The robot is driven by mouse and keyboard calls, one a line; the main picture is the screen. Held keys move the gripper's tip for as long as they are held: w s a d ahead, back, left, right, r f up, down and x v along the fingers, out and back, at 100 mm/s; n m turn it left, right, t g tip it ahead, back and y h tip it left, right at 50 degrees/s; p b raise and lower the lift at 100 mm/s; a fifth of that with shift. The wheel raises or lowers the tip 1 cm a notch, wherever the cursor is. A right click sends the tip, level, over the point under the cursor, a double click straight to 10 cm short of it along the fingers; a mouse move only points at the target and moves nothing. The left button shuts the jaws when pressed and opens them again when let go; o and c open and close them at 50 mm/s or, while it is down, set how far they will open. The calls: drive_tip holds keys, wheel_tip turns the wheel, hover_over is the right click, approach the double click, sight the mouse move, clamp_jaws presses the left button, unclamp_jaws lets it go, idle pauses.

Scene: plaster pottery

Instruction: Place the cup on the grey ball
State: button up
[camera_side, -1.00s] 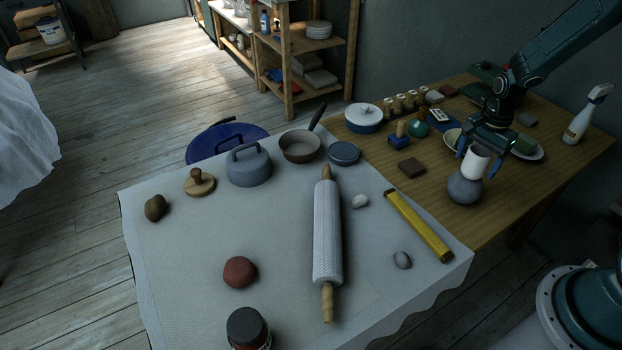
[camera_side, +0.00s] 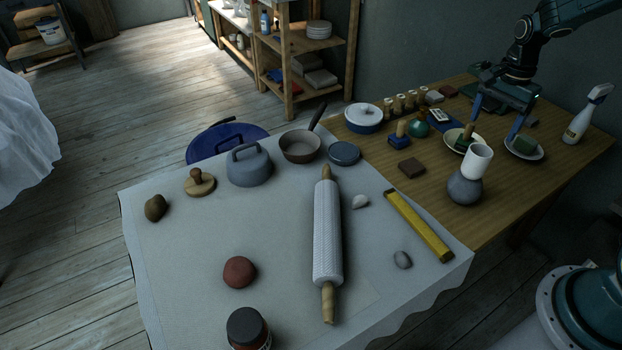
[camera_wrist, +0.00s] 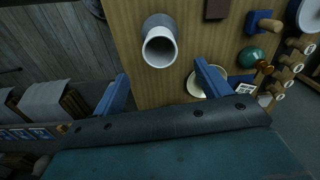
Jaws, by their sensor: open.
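The white cup (camera_side: 477,161) rests on top of the grey ball (camera_side: 464,188) on the wooden table, tilted a little, its open mouth up. In the wrist view the cup (camera_wrist: 160,46) shows its round rim, and it hides most of the ball. My gripper (camera_side: 494,140) is open and empty, behind and above the cup in the side view, with its blue fingers spread wide. In the wrist view my gripper's fingers (camera_wrist: 160,85) stand apart, with the cup beyond them and not between their tips.
A spray bottle (camera_side: 586,115) stands at the right. A brown block (camera_side: 411,166) and a yellow bar (camera_side: 419,226) lie to the left of the ball.

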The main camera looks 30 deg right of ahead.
drive_tip(key=shift+r, duration=0.25)
idle(0.4)
drive_tip(key=s+a+r+n+t, duration=0.1)
drive_tip(key=s+a+r+n, duration=0.25)
drive_tip(key=a+r, duration=0.2)
drive_tip(key=s+a+r+n+t, duration=0.2)
drive_tip(key=s+a+r+n, duration=0.15)
drive_tip(key=a+r, duration=0.2)
drive_tip(key=s+a+r+n+t, duration=0.2)
drive_tip(key=s+a+r+n, duration=0.2)
drive_tip(key=s+a+n, duration=0.3)
drive_tip(key=s+n, duration=0.2)
drive_tip(key=s, duration=0.3)
drive_tip(key=shift+a+r+n+t, duration=0.15)
drive_tip(key=shift+a+n+t, duration=0.15)
drive_tip(key=shift+n, duration=0.1)
